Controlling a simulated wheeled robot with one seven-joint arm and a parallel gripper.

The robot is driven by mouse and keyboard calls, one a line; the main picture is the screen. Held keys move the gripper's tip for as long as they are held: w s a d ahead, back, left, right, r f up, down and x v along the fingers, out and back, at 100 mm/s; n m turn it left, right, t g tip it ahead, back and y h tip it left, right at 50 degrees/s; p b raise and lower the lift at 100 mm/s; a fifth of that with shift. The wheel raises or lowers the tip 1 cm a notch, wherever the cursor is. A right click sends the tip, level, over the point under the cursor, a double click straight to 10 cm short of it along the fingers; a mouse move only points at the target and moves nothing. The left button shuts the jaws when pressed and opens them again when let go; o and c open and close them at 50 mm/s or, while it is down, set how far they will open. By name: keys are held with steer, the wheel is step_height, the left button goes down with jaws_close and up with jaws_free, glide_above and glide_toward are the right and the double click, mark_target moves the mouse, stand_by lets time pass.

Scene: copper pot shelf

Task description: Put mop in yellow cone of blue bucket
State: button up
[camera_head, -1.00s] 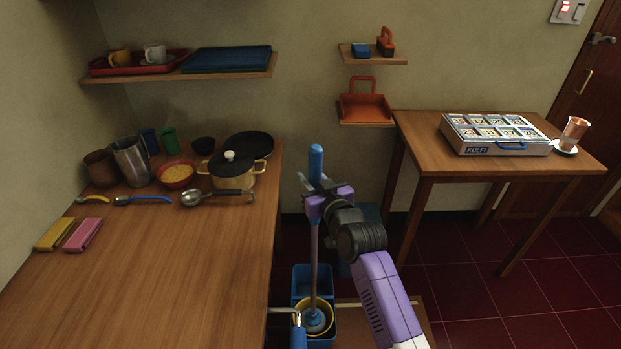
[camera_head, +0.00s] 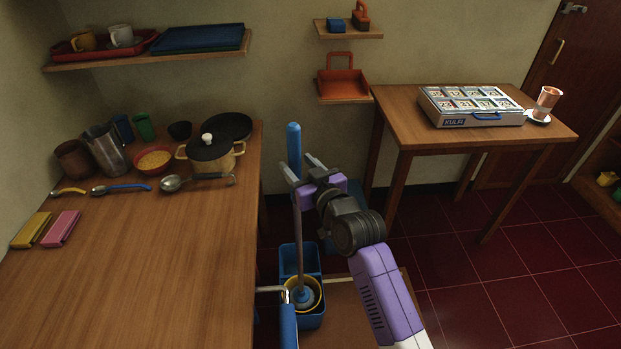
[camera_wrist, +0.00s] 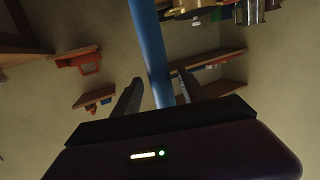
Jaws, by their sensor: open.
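The mop stands nearly upright, with a blue handle top (camera_head: 294,150), a purple shaft (camera_head: 298,230) and a blue head (camera_head: 303,296). Its head is inside the yellow cone (camera_head: 319,299) of the blue bucket (camera_head: 312,262) on the floor side of the counter. My gripper (camera_head: 297,164) is open at the upper part of the mop. In the wrist view its two fingers (camera_wrist: 159,78) stand on either side of the blue handle (camera_wrist: 150,45), with gaps showing. The mop's lower end is partly hidden by the cone.
The wooden counter (camera_head: 150,270) with pots and utensils is at left. A wooden table (camera_head: 440,144) with a kulfi box (camera_head: 470,106) is at right. Wall shelves (camera_head: 345,99) are behind. Red tiled floor (camera_head: 500,275) at right is open. A blue-gripped bar (camera_head: 288,325) is near the bucket.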

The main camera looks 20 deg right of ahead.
steer(key=s+r, duration=0.1)
steer(key=s, duration=0.6)
steer(key=shift+d, duration=0.25)
steer(key=s+f+m+g+h, duration=0.1)
steer(key=s+f, duration=0.4)
steer(key=s, duration=0.7)
steer(key=s+f, duration=0.5)
steer(key=s, duration=0.6)
steer(key=a+r+v, duration=0.1)
steer(key=r+v, duration=0.1)
steer(key=v, duration=2)
steer(key=shift+a+g, duration=0.35)
steer(key=shift+g, duration=0.05)
